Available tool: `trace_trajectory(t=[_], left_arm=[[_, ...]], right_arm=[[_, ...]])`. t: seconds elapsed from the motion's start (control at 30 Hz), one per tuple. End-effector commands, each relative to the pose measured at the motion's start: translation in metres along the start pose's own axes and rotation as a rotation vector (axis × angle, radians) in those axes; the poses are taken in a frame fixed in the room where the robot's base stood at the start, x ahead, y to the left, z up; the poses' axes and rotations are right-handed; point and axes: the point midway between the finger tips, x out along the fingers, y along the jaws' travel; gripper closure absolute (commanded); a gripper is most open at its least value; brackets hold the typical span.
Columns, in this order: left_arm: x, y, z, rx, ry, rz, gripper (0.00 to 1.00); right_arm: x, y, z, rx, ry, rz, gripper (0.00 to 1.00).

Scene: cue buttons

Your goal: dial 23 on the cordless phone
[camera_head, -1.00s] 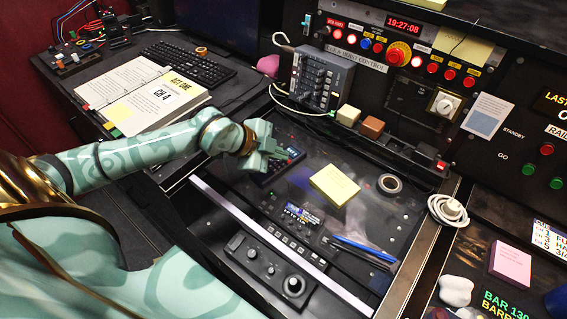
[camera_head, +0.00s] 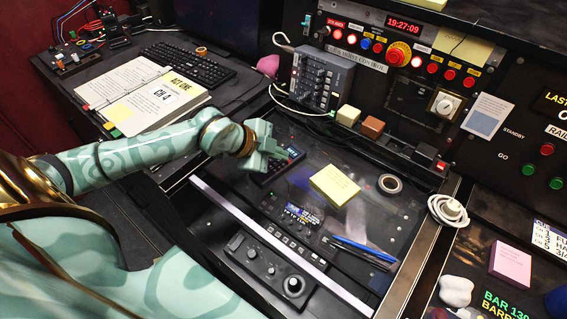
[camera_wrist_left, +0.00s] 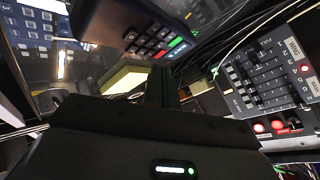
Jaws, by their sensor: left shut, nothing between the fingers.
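The cordless phone (camera_head: 272,178) is a dark handset with a keypad, lying on the dark desk panel below my left gripper. In the left wrist view its keypad (camera_wrist_left: 150,42) shows grey keys with a green and a red key at one end. My left gripper (camera_head: 280,152) is shut and empty, its fingers over the far part of the phone and hiding some of it. In the left wrist view the shut fingers (camera_wrist_left: 162,86) point toward the keypad. I cannot tell whether they touch a key. My right gripper is not in view.
A yellow note pad (camera_head: 335,185) and a tape roll (camera_head: 390,184) lie right of the phone. A small mixer box (camera_head: 318,80) with cables stands behind. An open binder (camera_head: 140,95) lies at left. A knob panel (camera_head: 265,262) is in front.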

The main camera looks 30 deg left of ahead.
Motion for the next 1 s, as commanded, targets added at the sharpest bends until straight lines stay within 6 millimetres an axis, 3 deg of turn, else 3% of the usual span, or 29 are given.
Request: trace_trajectory(t=[1.0], left_arm=[[0.0057, 0.0044, 0.0041, 0.000, 0.000, 0.000, 1.00]], right_arm=[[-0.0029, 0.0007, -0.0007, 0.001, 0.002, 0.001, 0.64]])
